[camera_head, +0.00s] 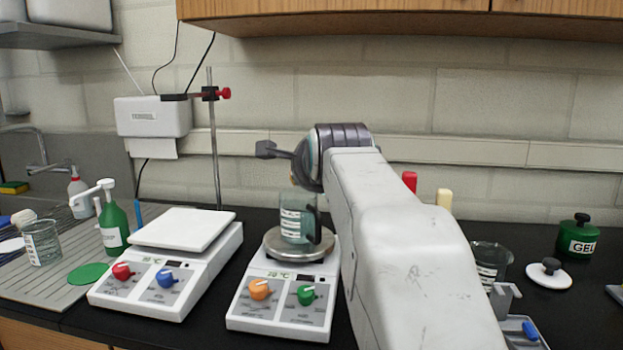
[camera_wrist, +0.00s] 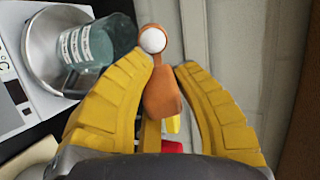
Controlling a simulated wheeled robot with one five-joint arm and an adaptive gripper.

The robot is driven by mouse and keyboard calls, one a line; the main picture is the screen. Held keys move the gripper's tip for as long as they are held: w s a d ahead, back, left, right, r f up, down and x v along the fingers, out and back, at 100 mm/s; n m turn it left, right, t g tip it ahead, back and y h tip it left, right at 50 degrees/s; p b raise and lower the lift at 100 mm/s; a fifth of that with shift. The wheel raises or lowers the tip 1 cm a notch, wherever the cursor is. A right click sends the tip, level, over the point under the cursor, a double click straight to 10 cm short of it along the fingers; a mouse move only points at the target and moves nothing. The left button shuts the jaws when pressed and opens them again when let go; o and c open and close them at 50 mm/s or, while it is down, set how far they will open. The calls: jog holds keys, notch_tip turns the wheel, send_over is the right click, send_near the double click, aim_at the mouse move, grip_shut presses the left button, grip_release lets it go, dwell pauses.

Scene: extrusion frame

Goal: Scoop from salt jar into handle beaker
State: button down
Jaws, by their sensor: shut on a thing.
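The handle beaker (camera_head: 293,222) is greenish glass with a white label and a dark handle. It stands upright on the round plate of the right hot plate. It also shows in the wrist view (camera_wrist: 95,45), at the upper left. My gripper (camera_wrist: 163,66) has yellow fingers shut on an orange-brown scoop (camera_wrist: 163,95). The scoop's round end shows white, beside the beaker in the picture. In the head view my arm hides most of the gripper, near and above the beaker. A labelled glass container (camera_head: 490,262) stands at right, partly hidden; I cannot tell whether it is the salt jar.
A white lid with black knob (camera_head: 548,273) lies at right near a green jar (camera_head: 577,238). A second hot plate (camera_head: 170,265) and stand rod (camera_head: 214,150) are left of the beaker. A green bottle (camera_head: 113,225) and another beaker (camera_head: 41,243) stand far left.

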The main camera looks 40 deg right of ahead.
jog(key=shift+s+a+f+t+h+b, duration=0.15)
jog(key=shift+f+t+h+b, duration=0.6)
jog(key=shift+b, duration=2.6)
jog(key=shift+s+r+t+b, duration=0.1)
jog(key=shift+r+t+b, duration=0.2)
jog(key=shift+b, duration=0.55)
jog(key=shift+r+p, duration=0.1)
jog(key=shift+p, duration=0.25)
